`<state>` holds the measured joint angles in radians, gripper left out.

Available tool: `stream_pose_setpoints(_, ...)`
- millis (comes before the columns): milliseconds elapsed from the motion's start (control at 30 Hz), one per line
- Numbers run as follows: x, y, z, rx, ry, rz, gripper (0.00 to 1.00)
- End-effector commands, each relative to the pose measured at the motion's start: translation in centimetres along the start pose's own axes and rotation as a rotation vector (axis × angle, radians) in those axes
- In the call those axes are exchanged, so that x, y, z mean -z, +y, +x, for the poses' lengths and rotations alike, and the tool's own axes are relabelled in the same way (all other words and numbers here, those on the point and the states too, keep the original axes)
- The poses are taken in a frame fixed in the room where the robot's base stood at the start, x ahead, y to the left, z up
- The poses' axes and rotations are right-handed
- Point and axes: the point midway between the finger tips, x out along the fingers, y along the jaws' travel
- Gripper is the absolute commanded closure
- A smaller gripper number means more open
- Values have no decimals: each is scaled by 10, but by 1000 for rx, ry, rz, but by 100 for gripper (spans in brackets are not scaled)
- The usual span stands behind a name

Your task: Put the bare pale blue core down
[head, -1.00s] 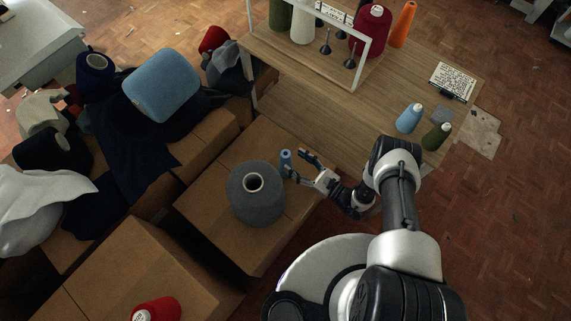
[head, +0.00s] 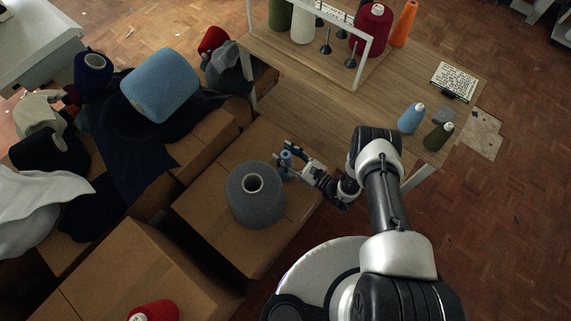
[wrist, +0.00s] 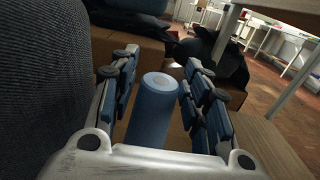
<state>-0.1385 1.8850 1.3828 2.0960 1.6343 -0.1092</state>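The bare pale blue core (head: 286,158) stands upright on a brown carton (head: 208,205), just behind and to the right of a big grey yarn cone. The wrist view shows the core (wrist: 155,110) between my two fingers, with its round top facing up. My gripper (head: 285,162) reaches in from the right, with a finger on either side of the core. In the wrist view my gripper (wrist: 161,75) looks open, with narrow gaps beside the core. The core's foot is hidden in the wrist view.
The grey yarn cone (head: 256,203) stands close to the left of my gripper; its side fills the left of the wrist view. A wooden table (head: 330,125) with a white frame is behind. A big light blue cone (head: 160,85) lies on dark cloth at the left.

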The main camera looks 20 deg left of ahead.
Motion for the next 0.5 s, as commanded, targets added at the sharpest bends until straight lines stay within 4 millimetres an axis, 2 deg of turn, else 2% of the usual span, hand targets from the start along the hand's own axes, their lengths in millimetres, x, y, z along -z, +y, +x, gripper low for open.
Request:
stream_pose_setpoints(67,0,0,0,0,0,0,65)
stream_pose_setpoints(400,0,0,0,0,0,0,87)
stream_pose_setpoints(500,0,0,0,0,0,0,89)
